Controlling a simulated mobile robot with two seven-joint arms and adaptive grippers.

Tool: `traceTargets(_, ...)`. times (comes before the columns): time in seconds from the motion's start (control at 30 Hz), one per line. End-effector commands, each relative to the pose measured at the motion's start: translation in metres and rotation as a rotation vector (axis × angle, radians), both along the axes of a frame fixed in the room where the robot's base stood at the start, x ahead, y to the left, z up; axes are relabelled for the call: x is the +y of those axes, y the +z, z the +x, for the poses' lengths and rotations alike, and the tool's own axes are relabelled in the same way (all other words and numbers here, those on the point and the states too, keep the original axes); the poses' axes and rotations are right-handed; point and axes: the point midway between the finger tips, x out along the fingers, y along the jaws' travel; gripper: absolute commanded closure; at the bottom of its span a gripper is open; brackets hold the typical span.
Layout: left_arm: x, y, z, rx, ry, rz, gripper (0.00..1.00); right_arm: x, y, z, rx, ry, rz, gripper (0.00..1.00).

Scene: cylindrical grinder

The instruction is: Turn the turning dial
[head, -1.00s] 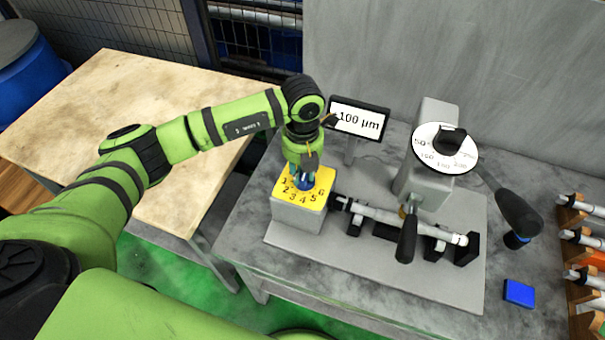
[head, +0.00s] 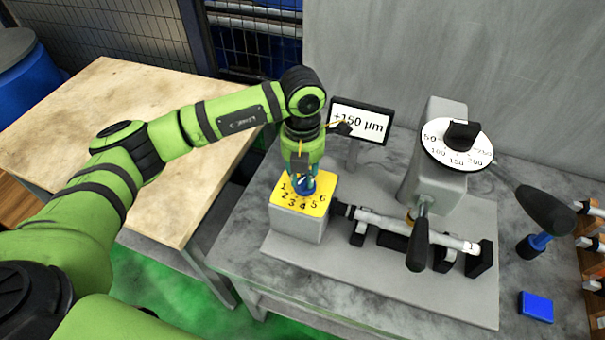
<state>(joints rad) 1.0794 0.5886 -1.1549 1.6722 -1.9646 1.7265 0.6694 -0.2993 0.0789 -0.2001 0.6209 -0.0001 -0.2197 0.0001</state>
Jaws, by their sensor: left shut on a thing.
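A grey box with a yellow top plate (head: 319,206), marked 1 to 6 around its edge, stands at the left of the grinder. A blue knob (head: 303,192) sits in the middle of the plate, mostly hidden by my gripper. My left gripper (head: 303,182) points down from above and is shut on the blue knob. A white round dial (head: 437,150) marked from 50 to 250, with a black knob (head: 462,133), sits on top of the grinder's grey block. My right gripper is not in view.
A white cylindrical workpiece (head: 398,226) lies in black holders on the grinder's grey base. A blue block (head: 536,306) lies at the right. A bare wooden table (head: 110,95) stands at the left.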

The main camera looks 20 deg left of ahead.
Motion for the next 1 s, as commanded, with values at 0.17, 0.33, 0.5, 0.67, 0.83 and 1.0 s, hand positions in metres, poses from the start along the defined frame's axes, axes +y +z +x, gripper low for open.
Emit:
traceTargets(0.17,0.000,-0.001,-0.001,0.003,0.000,0.001,0.63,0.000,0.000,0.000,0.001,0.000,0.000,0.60)
traceTargets(0.33,0.000,-0.001,-0.001,0.002,0.001,0.001,0.51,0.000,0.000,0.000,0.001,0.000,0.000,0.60)
traceTargets(0.5,0.000,0.000,0.000,0.001,0.001,0.000,0.51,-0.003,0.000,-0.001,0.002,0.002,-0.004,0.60)
traceTargets(0.67,0.000,0.011,0.000,-0.001,0.001,0.001,0.51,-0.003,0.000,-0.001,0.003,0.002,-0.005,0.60)
traceTargets(0.83,0.000,0.043,0.001,-0.005,0.001,-0.001,0.51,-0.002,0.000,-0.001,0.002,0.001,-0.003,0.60)
traceTargets(1.0,0.000,0.080,0.001,-0.003,0.000,0.000,0.51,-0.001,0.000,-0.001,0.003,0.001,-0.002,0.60)
